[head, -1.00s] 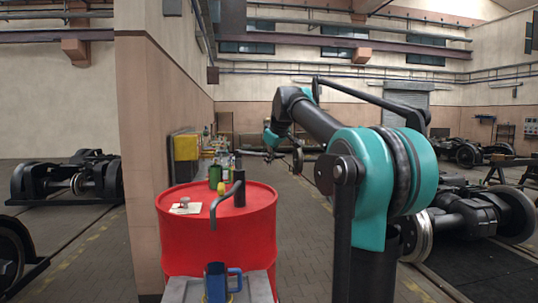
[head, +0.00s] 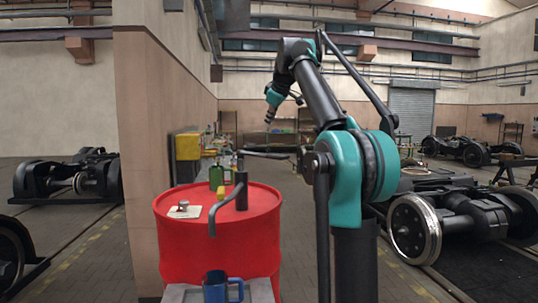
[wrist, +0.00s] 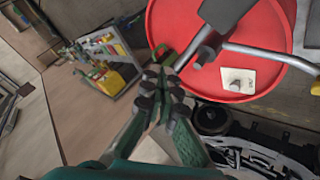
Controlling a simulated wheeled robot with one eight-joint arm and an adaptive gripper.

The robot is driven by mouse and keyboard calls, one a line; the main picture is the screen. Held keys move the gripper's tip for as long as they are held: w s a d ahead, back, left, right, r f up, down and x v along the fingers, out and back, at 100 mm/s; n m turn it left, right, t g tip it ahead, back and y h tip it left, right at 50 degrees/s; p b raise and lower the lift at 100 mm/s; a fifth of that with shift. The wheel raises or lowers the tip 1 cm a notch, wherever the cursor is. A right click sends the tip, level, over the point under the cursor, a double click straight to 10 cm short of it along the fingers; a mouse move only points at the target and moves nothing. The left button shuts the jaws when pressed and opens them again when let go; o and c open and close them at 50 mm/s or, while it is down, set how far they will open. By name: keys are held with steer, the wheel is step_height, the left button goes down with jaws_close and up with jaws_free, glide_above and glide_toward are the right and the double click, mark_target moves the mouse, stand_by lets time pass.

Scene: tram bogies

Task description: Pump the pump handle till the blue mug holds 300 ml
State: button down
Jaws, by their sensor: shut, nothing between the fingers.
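The blue mug (head: 216,287) stands upright on a grey stand in front of the red drum (head: 170,238), below the pump's curved spout (head: 214,222). Its fill level cannot be seen. The dark pump (head: 241,190) stands on the drum lid. The pump handle (head: 266,154) appears as a dark bar reaching right from the pump's top, roughly level. My gripper (head: 269,117) is shut and empty, above the handle in the head view. In the wrist view my gripper (wrist: 163,70) shows beside the drum. A grey bar, likely the handle (wrist: 192,50), ends near its fingertips; contact cannot be told.
A wall corner (head: 145,170) stands left of the drum. Wheelsets (head: 415,228) lie to the right.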

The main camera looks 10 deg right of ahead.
mark_target(277, 156)
steer(key=shift+f, duration=0.2)
steer(key=shift+s+f, duration=0.1)
steer(key=shift+f, duration=4.15)
steer(key=shift+d+f, duration=0.1)
steer(key=shift+f, duration=0.05)
steer(key=shift+f, duration=0.25)
